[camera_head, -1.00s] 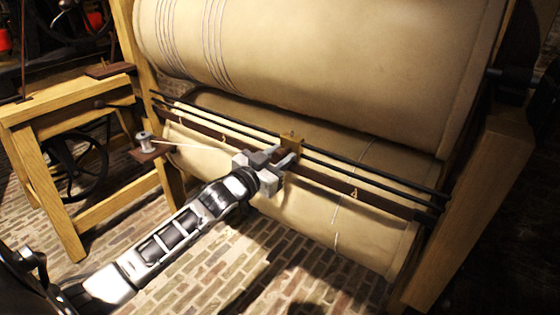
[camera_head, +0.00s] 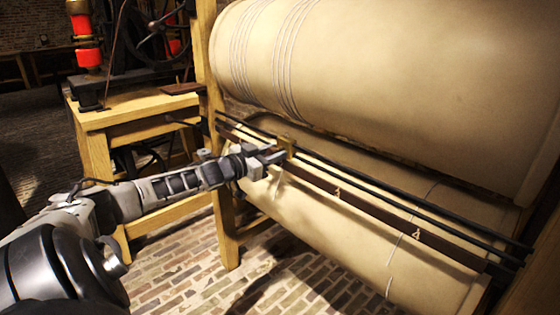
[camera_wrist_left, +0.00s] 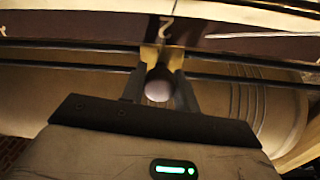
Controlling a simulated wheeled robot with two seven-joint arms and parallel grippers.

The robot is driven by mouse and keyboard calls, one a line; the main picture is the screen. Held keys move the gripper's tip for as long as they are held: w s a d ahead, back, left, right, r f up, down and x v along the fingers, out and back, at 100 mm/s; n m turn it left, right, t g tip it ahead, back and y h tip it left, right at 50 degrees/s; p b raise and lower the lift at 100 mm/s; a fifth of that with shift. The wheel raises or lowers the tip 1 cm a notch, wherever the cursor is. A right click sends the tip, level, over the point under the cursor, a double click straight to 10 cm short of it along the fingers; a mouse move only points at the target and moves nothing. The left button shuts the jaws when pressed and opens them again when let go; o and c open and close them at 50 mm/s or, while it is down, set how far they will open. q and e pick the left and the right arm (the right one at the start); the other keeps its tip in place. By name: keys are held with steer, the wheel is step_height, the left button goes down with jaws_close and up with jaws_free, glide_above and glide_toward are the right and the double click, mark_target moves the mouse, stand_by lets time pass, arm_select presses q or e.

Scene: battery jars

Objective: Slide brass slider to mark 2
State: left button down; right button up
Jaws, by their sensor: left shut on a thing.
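The brass slider (camera_head: 287,147) sits on two dark parallel rods, towards their left end in the head view. My left gripper (camera_head: 275,157) is at it from the front. In the left wrist view, the gripper's fingers (camera_wrist_left: 158,92) are shut around the slider's round pale knob (camera_wrist_left: 158,84), with the brass block (camera_wrist_left: 175,57) just beyond. My right gripper is not in view.
The dark rods (camera_head: 400,196) run in front of a large pale roller (camera_head: 380,90), with another roller (camera_head: 345,235) below. The brown rail (camera_head: 375,208) bears more pale marks. A wooden post (camera_head: 222,210) and wooden stand (camera_head: 120,110) are at left.

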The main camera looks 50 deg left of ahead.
arm_select(q)
steer(key=shift+r, duration=0.15)
steer(key=c, duration=1.1)
jaws_free()
steer(key=shift+w, duration=0.15)
steer(key=shift+o, duration=0.2)
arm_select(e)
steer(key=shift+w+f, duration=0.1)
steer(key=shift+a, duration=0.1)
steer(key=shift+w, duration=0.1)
arm_select(q)
steer(key=shift+s+f, duration=0.2)
steer(key=shift+s, duration=0.4)
steer(key=s+p, duration=0.7)
steer(key=s, duration=0.7)
steer(key=shift+s+a, duration=0.4)
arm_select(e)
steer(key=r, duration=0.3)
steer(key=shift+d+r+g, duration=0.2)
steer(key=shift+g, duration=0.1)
